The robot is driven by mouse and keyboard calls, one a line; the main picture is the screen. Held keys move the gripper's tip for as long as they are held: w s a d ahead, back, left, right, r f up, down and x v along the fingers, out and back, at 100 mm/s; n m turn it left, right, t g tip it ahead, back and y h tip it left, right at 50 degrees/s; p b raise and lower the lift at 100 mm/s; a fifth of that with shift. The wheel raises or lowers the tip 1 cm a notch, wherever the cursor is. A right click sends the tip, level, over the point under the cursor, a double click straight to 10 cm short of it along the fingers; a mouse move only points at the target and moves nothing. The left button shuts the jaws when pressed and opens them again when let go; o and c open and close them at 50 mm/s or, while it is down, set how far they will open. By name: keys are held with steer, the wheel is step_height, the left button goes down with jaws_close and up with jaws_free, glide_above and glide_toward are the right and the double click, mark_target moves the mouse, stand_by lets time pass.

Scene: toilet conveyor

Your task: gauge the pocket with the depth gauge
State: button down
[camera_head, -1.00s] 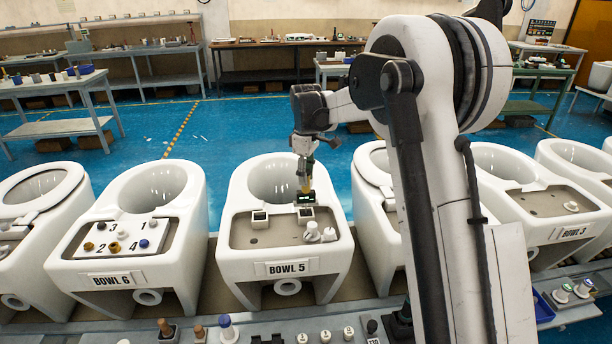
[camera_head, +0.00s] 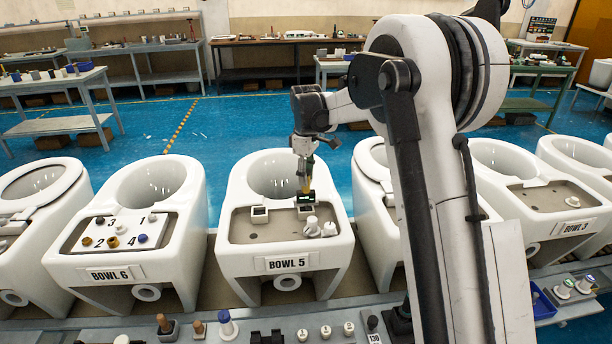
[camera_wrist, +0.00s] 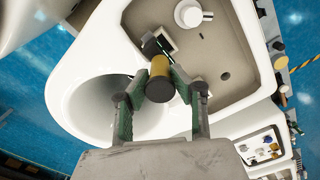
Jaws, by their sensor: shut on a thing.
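My gripper (camera_head: 304,178) is shut on the depth gauge, whose yellow barrel with a dark end (camera_wrist: 160,78) shows between the fingers in the wrist view. At its lower end is a dark block with a green-lit face (camera_head: 305,197). The gauge is over the right of two small square pockets on the deck of Bowl 5 (camera_head: 240,240). The block hides much of that pocket (camera_head: 306,212), and I cannot tell whether it touches the rim. The left square pocket (camera_head: 259,214) is free.
Bowl 6 (camera_head: 180,240), carrying a numbered plate (camera_head: 105,233), is to the left. Small tools and knobs line the front bench (camera_head: 290,322).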

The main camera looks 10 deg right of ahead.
steer(key=shift+f+b, duration=0.5)
steer(key=shift+f, duration=0.15)
stand_by(0.8)
steer(key=shift+r, duration=0.2)
steer(key=shift+r+p, duration=1.3)
steer(key=shift+r, duration=1.55)
